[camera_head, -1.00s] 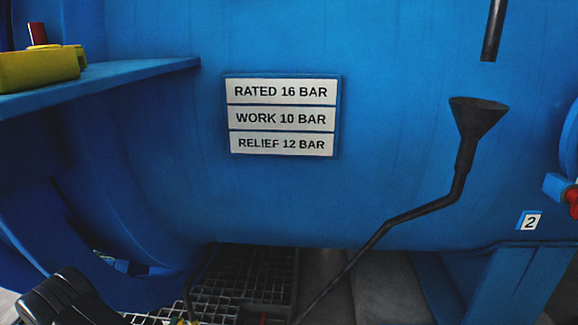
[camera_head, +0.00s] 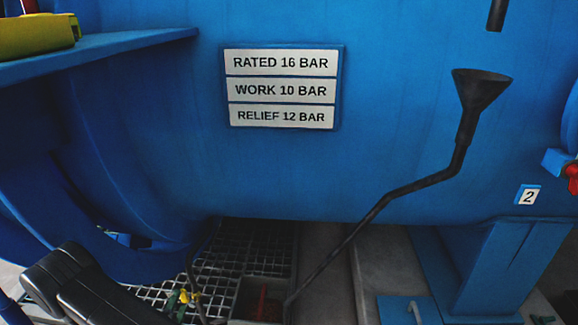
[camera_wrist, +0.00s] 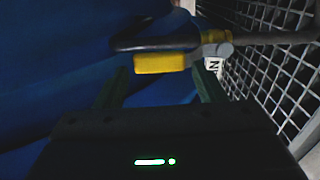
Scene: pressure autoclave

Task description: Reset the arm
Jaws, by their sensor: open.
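My arm shows as dark links (camera_head: 75,285) at the lower left of the head view, over a metal grating. In the wrist view my gripper (camera_wrist: 163,88) is open, with its two dark fingers apart and nothing seen between them. A yellow block (camera_wrist: 160,63) with a dark bar lies just beyond the fingertips; I cannot tell whether they touch. A grey pipe with a yellow collar (camera_wrist: 214,37) and a partly readable white tag (camera_wrist: 213,65) are to its right. In the head view small yellow and green parts (camera_head: 185,297) show beside my arm.
The blue vessel (camera_head: 400,150) fills the head view, with a pressure plate (camera_head: 282,88). A blue shelf (camera_head: 110,45) juts out at upper left. A black funnel pipe (camera_head: 410,188) crosses the right half. Grating (camera_wrist: 275,50) runs close along the wrist view's right side.

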